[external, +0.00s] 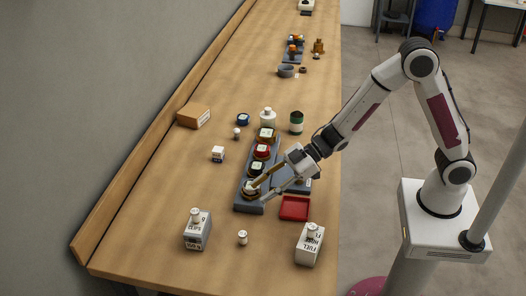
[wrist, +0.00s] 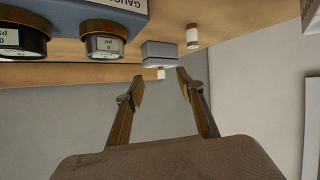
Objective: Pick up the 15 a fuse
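No label reading 15 A fuse is legible, so I cannot tell which item is the fuse. Small pale cylindrical pieces stand on the table: one at the front (external: 242,237) and one farther back (external: 237,134). A pale cylinder also shows at the upper middle of the wrist view (wrist: 192,38). My gripper (external: 258,192) is above the front end of the gauge rack (external: 249,207), with its fingers spread. In the wrist view my gripper (wrist: 160,84) is open, with nothing held between the fingertips.
Round gauges line the rack; two show in the wrist view, one being (wrist: 104,44). A grey box (external: 196,236) and a white labelled block (external: 310,245) stand at the front. A red tray (external: 295,208) lies right of the rack. A brown box (external: 193,115) sits at the left edge.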

